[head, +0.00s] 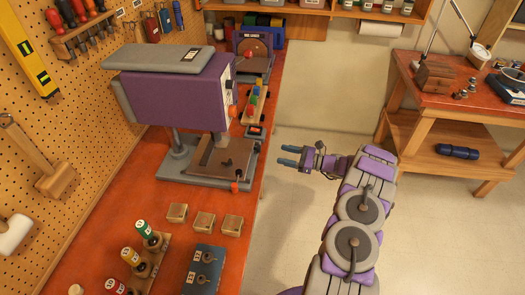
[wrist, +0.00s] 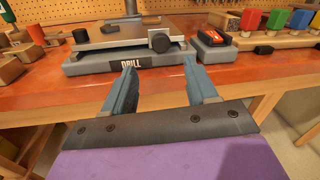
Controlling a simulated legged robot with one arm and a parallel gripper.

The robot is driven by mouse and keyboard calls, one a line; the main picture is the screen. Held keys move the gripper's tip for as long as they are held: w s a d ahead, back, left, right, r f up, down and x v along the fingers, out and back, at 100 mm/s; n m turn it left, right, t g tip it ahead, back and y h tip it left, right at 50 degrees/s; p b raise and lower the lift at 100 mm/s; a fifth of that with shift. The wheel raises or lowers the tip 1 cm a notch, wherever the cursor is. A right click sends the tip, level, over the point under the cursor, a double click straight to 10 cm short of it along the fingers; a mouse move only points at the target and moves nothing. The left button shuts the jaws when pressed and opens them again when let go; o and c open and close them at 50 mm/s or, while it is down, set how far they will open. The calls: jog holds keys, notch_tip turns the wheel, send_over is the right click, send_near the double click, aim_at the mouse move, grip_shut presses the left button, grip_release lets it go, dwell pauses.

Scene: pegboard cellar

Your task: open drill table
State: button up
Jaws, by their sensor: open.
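The purple and grey drill press (head: 185,92) stands on the orange-red workbench, left of my gripper. Its drill table (head: 212,152) is a flat brownish plate under the head, on a grey base. In the wrist view the drill table (wrist: 115,38) lies ahead as a grey plate, with a dark round knob (wrist: 160,42) at its front right. The base (wrist: 90,64) below carries a "DRILL" label. My gripper (head: 289,155) is open and empty, beyond the bench's right edge. Its blue fingers (wrist: 158,72) point at the base, apart from it. The press head is out of the wrist view.
Several wooden blocks (head: 203,223) and a rack of coloured-capped bottles (head: 140,262) stand nearer on the bench. A block with coloured pieces (wrist: 268,36) lies right of the drill. Another table (head: 452,85) stands at right. The floor between is clear.

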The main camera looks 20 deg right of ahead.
jog(key=b+x, duration=0.1)
jog(key=x, duration=0.7)
jog(key=shift+w+f, duration=0.1)
jog(key=shift+w, duration=0.25)
jog(key=shift+w+a, duration=0.35)
jog(key=shift+a, duration=0.3)
jog(key=shift+d, duration=0.1)
jog(key=shift+c, duration=0.3)
jog(key=shift+r, duration=0.2)
grip_shut()
